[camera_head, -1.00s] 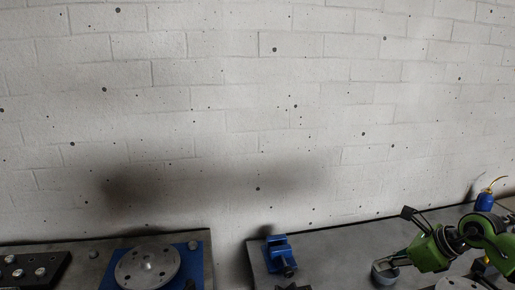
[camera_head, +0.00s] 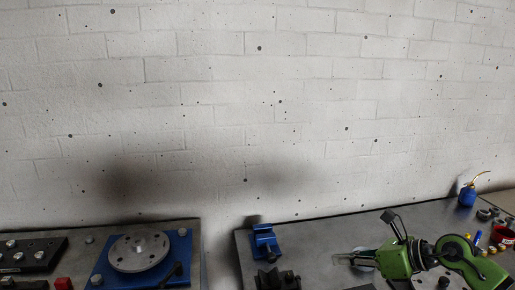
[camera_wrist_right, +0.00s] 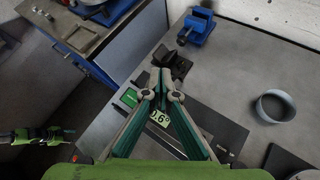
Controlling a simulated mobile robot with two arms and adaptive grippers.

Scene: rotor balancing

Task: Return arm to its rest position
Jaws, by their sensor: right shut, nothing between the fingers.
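My right gripper (camera_head: 340,259) is in the lower right of the head view, above the right bench and pointing left. In the right wrist view (camera_wrist_right: 163,74) its two fingers meet at the tips, with nothing between them. A grey ring-shaped cup (camera_head: 362,262) is partly hidden behind the gripper in the head view. It stands on the bench at the right of the wrist view (camera_wrist_right: 275,107). A green arm part (camera_wrist_right: 38,136), which looks like my left arm, shows at the left edge of the wrist view. Its finger state is unclear.
A blue vise (camera_head: 265,240) and a dark block (camera_head: 277,280) stand on the right bench. A metal rotor (camera_head: 138,251) sits on a blue plate on the left bench. A gap separates the benches. A blue oil can (camera_head: 467,196) and small parts are at the right.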

